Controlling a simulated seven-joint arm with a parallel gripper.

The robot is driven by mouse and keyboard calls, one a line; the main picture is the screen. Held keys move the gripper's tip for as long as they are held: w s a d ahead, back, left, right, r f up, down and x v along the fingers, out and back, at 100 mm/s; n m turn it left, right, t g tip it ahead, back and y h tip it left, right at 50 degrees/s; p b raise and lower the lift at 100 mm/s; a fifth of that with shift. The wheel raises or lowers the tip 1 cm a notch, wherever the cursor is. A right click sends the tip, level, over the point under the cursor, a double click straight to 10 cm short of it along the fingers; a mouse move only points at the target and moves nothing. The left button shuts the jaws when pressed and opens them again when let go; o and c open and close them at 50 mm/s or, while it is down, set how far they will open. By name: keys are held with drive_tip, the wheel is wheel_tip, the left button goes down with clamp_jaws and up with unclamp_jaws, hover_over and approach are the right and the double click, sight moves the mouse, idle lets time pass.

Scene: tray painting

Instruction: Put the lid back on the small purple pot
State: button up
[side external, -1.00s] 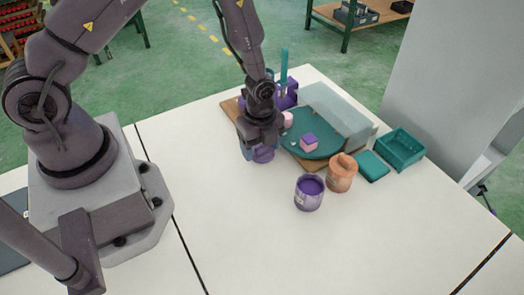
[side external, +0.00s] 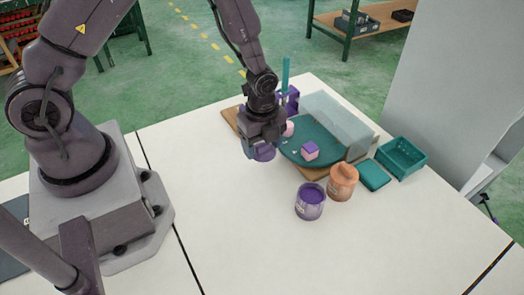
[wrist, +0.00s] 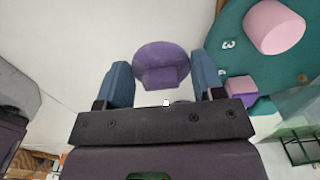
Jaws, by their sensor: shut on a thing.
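The small purple pot (side external: 310,203) stands upright and open on the white table, with purple showing inside its rim. My gripper (side external: 263,143) is behind and to the left of it, shut on the round purple lid (side external: 265,153). In the wrist view the lid (wrist: 175,56) and its knob sit between the two blue fingers of my gripper (wrist: 163,78).
Behind are a teal tray (side external: 328,133) with a pink-purple cube (side external: 310,151) and pink cylinder (side external: 289,129), and a clear cover (side external: 340,120). A teal box (side external: 402,157) is right. The front table is clear.

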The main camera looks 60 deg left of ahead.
sight(264, 146)
drive_tip(key=r, duration=0.4)
drive_tip(key=d+r, duration=0.1)
drive_tip(key=r, duration=0.1)
drive_tip(key=shift+r, duration=0.15)
drive_tip(key=w+d+r+m, duration=0.1)
drive_tip(key=w+d+r, duration=0.15)
drive_tip(key=d, duration=1.25)
drive_tip(key=shift+n, duration=0.5)
drive_tip(key=shift+s+f, duration=0.2)
drive_tip(key=shift+f, duration=1.2)
drive_tip(key=shift+s+f, duration=0.2)
drive_tip(key=shift+f, duration=1.2)
drive_tip(key=shift+f, duration=0.15)
drive_tip(key=o, duration=1.1)
drive_tip(key=shift+r, duration=3.5)
